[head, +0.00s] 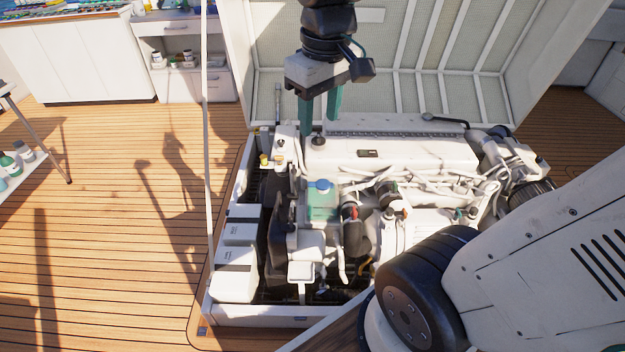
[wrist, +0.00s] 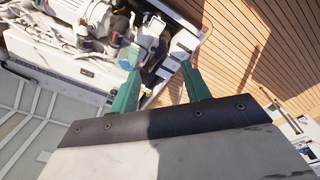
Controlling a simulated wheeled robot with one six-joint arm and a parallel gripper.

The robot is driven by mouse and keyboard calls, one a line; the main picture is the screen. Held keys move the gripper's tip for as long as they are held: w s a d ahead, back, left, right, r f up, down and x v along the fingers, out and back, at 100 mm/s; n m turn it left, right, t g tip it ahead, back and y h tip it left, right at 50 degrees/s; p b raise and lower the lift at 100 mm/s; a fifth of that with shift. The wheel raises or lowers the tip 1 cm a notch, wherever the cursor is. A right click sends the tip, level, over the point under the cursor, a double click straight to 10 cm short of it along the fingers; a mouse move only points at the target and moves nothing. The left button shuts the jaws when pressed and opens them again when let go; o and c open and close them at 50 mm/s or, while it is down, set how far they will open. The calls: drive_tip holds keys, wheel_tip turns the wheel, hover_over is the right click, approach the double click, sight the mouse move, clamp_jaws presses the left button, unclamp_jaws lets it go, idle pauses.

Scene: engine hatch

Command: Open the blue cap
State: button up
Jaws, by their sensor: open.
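The blue cap (head: 320,185) sits on top of a translucent green tank (head: 321,207) at the front left of the white engine, in the head view. My gripper (head: 319,122) is above the back left part of the engine, its two green fingers pointing down. It is apart from the cap, which lies lower and nearer to the head camera. In the wrist view, the fingers of my gripper (wrist: 158,70) are spread with nothing between them.
The white engine (head: 390,155) fills the open hatch, with hoses and pipes around the tank. The raised hatch lid (head: 440,60) stands behind my gripper. A thin pale pole (head: 206,150) rises at the hatch's left edge. The wooden deck (head: 110,200) on the left is mostly free.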

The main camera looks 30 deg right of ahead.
drive_tip(key=w+d+f+n, duration=0.1)
drive_tip(key=w+d+f, duration=0.2)
drive_tip(key=w, duration=0.5)
drive_tip(key=w+d+f+n, duration=0.2)
drive_tip(key=w+f, duration=0.1)
drive_tip(key=w, duration=0.5)
drive_tip(key=n+g, duration=0.1)
drive_tip(key=n, duration=0.5)
hover_over(311, 184)
wheel_tip(311, 184, down, 40)
drive_tip(key=shift+w+r, duration=0.1)
drive_tip(key=shift+w, duration=0.05)
wheel_tip(311, 184, down, 8)
drive_tip(key=shift+r, duration=0.15)
clamp_jaws()
drive_tip(key=shift+d, duration=0.1)
